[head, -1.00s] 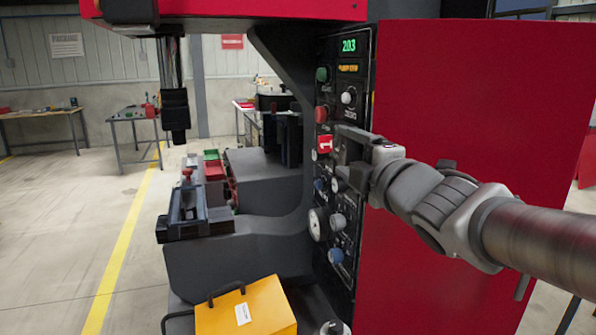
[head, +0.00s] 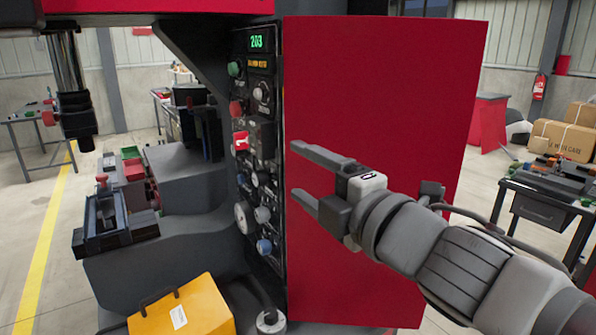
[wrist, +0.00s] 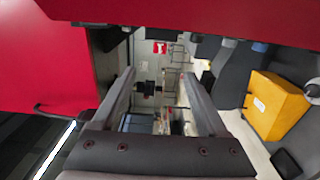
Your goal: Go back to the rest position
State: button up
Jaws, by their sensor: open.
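My gripper (head: 310,178) is in the head view, to the right of the machine's control panel and in front of the red side panel (head: 400,110). Its two fingers are apart and nothing is between them. The fingers point left, toward the control panel, and do not appear to touch it. In the wrist view my gripper (wrist: 165,95) also shows both fingers spread, with open room between them.
The black control panel (head: 257,190) carries several knobs and a green display. A yellow box (head: 180,308) stands low in front. A vise (head: 110,222) sits on the machine at left. A table (head: 545,195) with cartons behind it is at right.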

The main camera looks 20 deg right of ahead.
jog(key=shift+s, duration=0.2)
jog(key=s+d+f+m+g+h+p, duration=0.1)
jog(key=d+f+m+g+h+p, duration=0.35)
jog(key=m, duration=0.85)
jog(key=s+a+f+m+g, duration=0.4)
jog(key=s+f+m+g, duration=0.3)
jog(key=s+f+m, duration=0.1)
jog(key=shift+s+a+f, duration=0.25)
jog(key=shift+s+a, duration=0.1)
jog(key=shift+h, duration=0.25)
jog(key=c, duration=0.4)
jog(key=shift+d, duration=0.2)
